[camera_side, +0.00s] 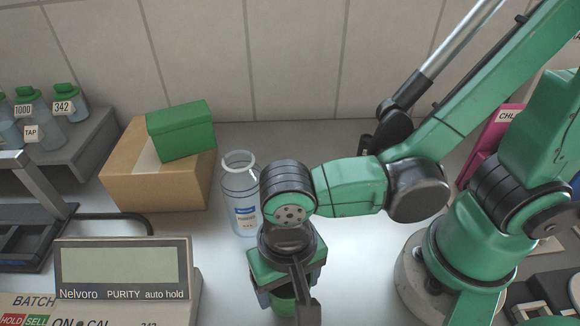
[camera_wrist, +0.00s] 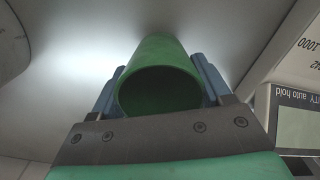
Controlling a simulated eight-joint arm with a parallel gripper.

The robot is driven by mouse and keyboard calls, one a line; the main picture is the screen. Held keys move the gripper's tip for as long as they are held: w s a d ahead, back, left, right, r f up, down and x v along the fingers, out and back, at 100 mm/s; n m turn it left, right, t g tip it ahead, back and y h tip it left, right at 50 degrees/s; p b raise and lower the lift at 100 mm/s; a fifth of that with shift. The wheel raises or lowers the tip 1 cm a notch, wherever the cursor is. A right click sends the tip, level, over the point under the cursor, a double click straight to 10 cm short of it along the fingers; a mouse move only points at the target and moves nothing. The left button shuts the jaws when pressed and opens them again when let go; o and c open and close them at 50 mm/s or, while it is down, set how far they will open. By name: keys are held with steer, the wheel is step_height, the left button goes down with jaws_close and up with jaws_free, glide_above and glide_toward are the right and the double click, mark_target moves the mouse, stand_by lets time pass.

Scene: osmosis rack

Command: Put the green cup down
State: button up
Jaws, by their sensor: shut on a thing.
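The green cup (camera_wrist: 160,90) is between the two blue fingers of my gripper (camera_wrist: 160,85) in the wrist view, its dark round opening facing the camera. The fingers touch it on both sides. In the side view my gripper (camera_side: 287,290) points down near the bottom edge, and a bit of the green cup (camera_side: 286,307) shows below it, mostly hidden by the gripper. I cannot tell whether the cup's base touches the white bench (camera_side: 226,285).
A clear labelled bottle (camera_side: 240,205) stands just behind my gripper. The purity meter (camera_side: 125,270) is at left. A cardboard box (camera_side: 155,180) with a green box (camera_side: 182,130) on it stands behind. Bottles stand on a grey shelf (camera_side: 85,145). Bench beside the gripper is clear.

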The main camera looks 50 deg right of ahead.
steer(key=shift+f, duration=0.8)
steer(key=shift+f, duration=0.15)
steer(key=o, duration=1.2)
step_height(320, 180, up, 12)
steer(key=w+d+n+t, duration=0.1)
steer(key=w+d+t, duration=0.1)
steer(key=d, duration=0.3)
steer(key=w+d+n+t, duration=0.2)
steer(key=w+d, duration=0.3)
steer(key=d, duration=0.1)
steer(key=w+d+n+t, duration=0.1)
steer(key=w+d+t, duration=0.2)
steer(key=d, duration=0.3)
steer(key=shift+w+d+f+n, duration=0.1)
steer(key=shift+w+f+n, duration=0.1)
steer(key=shift+n, duration=0.1)
